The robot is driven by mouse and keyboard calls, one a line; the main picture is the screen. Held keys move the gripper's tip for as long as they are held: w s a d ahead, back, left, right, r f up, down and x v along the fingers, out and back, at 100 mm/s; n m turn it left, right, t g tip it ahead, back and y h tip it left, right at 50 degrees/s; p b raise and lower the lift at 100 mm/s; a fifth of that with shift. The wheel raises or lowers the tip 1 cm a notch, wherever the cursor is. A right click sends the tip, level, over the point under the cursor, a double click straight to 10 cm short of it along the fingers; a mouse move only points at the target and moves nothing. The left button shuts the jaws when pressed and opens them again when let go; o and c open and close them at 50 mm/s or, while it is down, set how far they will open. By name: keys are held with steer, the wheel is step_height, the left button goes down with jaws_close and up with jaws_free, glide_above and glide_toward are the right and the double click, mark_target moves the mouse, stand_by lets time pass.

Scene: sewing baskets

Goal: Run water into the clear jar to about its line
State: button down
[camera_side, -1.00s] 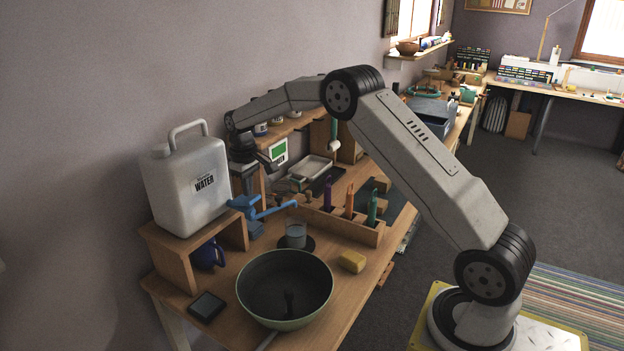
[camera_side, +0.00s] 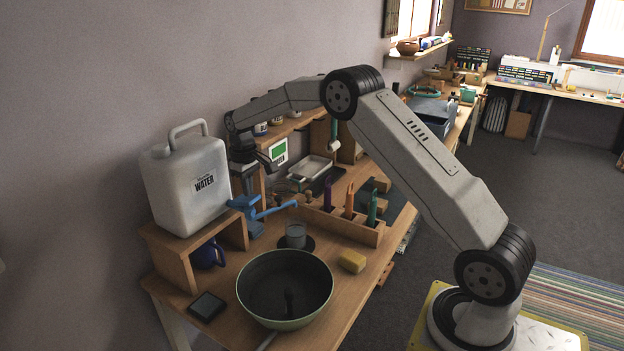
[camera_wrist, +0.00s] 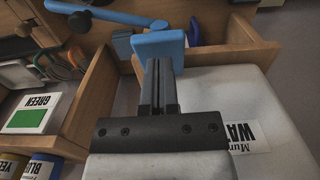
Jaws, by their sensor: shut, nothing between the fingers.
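The clear jar (camera_side: 295,236) stands upright on a dark round coaster (camera_side: 310,244) behind the bowl. It looks greyish, and its line and water level are too small to tell. The white water jug (camera_side: 187,188) stands on a wooden stand at the left. Its blue tap (camera_side: 246,207) has a long arm pointing right, ending above and near the jar. My gripper (camera_wrist: 162,64) is shut and empty, its fingertips at the blue tap handle (camera_wrist: 158,47) in the wrist view. I cannot tell whether they touch it. In the side view my gripper (camera_side: 246,184) is just above the tap.
A green-rimmed bowl (camera_side: 243,296) sits in front of the jar, with a yellow sponge (camera_side: 352,261) to its right. A wooden rack (camera_side: 343,227) with several coloured tools is behind the jar. A blue mug (camera_side: 208,255) is under the jug's stand (camera_side: 178,262).

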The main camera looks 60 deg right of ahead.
steer(key=shift+s+f, duration=0.15)
steer(key=shift+f, duration=0.35)
steer(key=shift+s+f, duration=0.1)
steer(key=shift+f, duration=0.25)
steer(key=shift+s+f, duration=0.15)
steer(key=shift+f, duration=0.15)
steer(key=shift+w+r, duration=0.35)
steer(key=shift+r, duration=0.75)
steer(key=shift+w+r, duration=0.4)
steer(key=shift+r, duration=0.75)
steer(key=shift+w+r, duration=0.35)
steer(key=shift+r, duration=0.75)
steer(key=shift+a, duration=0.1)
